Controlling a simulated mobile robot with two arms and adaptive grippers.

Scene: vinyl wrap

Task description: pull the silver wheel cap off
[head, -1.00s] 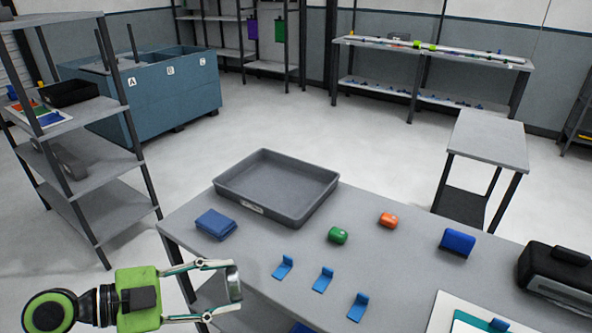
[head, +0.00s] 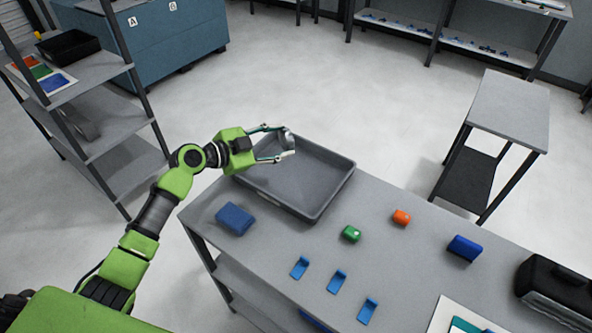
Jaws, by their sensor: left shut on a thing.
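My left gripper (head: 278,144) is in the head view, above the far left part of the grey tray on the table. It is shut on the silver wheel cap (head: 289,140), a small round metallic piece between its fingertips. The cap is held up in the air, and no wheel shows near it. The grey tray (head: 333,196) looks empty. My right gripper is not in view.
A shelf (head: 122,158) stands at left.

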